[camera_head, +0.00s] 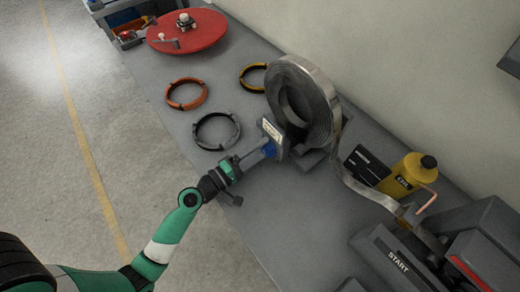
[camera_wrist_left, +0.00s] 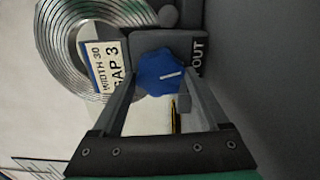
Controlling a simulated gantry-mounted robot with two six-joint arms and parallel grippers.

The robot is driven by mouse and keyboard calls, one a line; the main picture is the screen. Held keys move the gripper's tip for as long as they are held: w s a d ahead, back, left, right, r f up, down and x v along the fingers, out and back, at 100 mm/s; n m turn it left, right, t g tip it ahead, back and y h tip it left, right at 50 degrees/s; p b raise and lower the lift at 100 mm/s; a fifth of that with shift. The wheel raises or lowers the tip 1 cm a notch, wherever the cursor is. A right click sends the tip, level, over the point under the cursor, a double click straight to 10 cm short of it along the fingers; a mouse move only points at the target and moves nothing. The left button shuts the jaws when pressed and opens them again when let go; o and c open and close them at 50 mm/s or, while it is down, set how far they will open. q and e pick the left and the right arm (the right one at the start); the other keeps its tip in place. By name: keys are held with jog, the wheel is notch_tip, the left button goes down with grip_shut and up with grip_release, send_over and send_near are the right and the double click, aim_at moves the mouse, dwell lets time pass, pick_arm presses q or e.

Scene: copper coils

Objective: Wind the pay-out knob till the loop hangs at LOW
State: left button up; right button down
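The blue pay-out knob (camera_wrist_left: 160,72) sits on a dark housing beside the partly hidden word "OUT" in the left wrist view; its white pointer line lies nearly level. In the head view the knob (camera_head: 269,150) is partly covered by my left gripper (camera_head: 262,153). The gripper's fingers are apart, one on each side of the knob; I cannot tell whether they touch it. The metal coil (camera_head: 329,110) stands upright on its holder. Its strip loop (camera_head: 351,181) sags from the coil towards the feeder. No LOW mark is readable. My right gripper is out of view.
A black panel (camera_head: 364,165) and a yellow bottle (camera_head: 408,172) stand behind the loop. The START machine (camera_head: 395,262) is at lower right. The bench front is clear.

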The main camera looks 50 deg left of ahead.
pick_arm(q)
jog(key=shift+o, duration=1.3)
jog(key=s, duration=0.3)
jog(key=s+b, duration=0.1)
jog(key=s, duration=0.6)
jog(key=shift+s+a+f, duration=0.1)
jog(key=shift+s+a, duration=0.15)
jog(key=shift+s, duration=0.1)
jog(key=shift+s+d+b, duration=0.1)
jog(key=shift+s+b, duration=0.2)
jog(key=shift+s, duration=0.15)
